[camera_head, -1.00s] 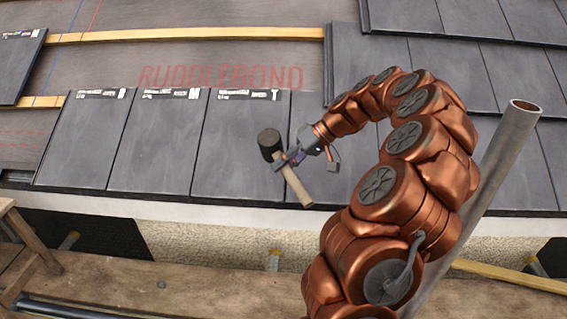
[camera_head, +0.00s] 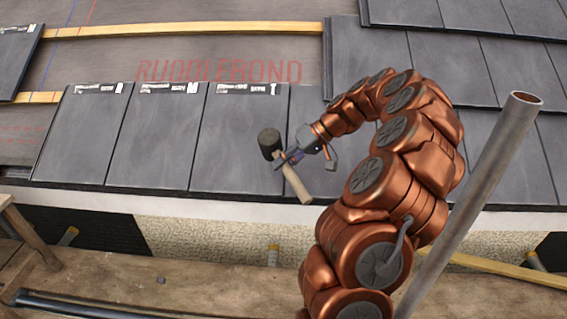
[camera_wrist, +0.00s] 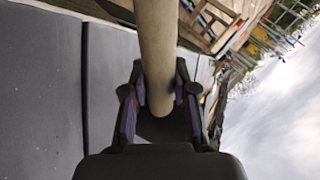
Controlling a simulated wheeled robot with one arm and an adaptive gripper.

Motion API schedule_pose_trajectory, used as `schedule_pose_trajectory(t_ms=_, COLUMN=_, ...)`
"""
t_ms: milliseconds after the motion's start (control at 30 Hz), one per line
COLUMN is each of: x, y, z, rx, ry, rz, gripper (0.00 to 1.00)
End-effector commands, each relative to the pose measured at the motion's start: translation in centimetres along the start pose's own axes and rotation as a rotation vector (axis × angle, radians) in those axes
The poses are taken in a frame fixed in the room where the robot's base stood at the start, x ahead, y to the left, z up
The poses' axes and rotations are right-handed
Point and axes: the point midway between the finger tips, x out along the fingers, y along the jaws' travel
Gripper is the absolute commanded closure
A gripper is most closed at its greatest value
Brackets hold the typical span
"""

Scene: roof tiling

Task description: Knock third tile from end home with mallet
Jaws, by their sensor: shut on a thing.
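My gripper (camera_head: 290,159) is shut on the wooden handle of a mallet (camera_head: 296,184) with a black head (camera_head: 269,140). In the wrist view the pale handle (camera_wrist: 157,50) runs between the two fingers. The mallet is in front of the lower row of dark grey tiles; its head overlaps the third tile from the left end (camera_head: 233,135) near that tile's right side. I cannot tell whether the head touches the tile. The first tile (camera_head: 82,140) and second tile (camera_head: 160,140) lie to its left, with white labels along their top edges.
A yellow batten (camera_head: 190,32) and lettered underlay (camera_head: 220,70) lie above the row. More tiles (camera_head: 440,60) cover the upper right. A metal pole (camera_head: 480,190) stands right of my arm. Wooden scaffold boards (camera_head: 200,284) run below the eaves.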

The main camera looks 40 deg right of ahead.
Motion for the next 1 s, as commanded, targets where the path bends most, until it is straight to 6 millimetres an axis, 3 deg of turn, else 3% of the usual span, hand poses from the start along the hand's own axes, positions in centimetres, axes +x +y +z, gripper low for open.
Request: schedule_pose_trajectory(t_ms=1000, x=-0.04, y=-0.07, z=-0.03, rx=0.078, ry=0.013, rz=0.004, gripper=1.0)
